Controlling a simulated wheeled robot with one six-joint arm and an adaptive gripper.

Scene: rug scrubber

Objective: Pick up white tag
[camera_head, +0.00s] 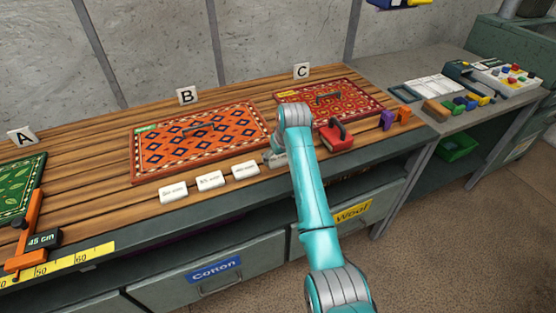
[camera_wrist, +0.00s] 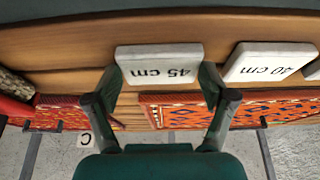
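A white tag (camera_wrist: 160,62) marked "45 cm" lies between the two fingertips of my gripper (camera_wrist: 160,82) in the wrist view, which sees it upside down. The fingers are spread wide, one near each end of the tag; I cannot tell whether they touch it. A second white tag (camera_wrist: 270,62), marked "40 cm", lies to the right there. In the head view, white tags (camera_head: 173,191), (camera_head: 210,180) and (camera_head: 245,169) lie in a row along the bench front. My gripper (camera_head: 275,158) is low at the row's right end, largely hidden by my arm.
Patterned rugs lie behind the tags: an orange one (camera_head: 165,150) by sign B (camera_head: 187,96) and a red one (camera_head: 365,103) by sign C (camera_head: 301,71). A red-based brush (camera_head: 338,138) stands right of my arm. An orange caliper (camera_head: 29,235) is far left.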

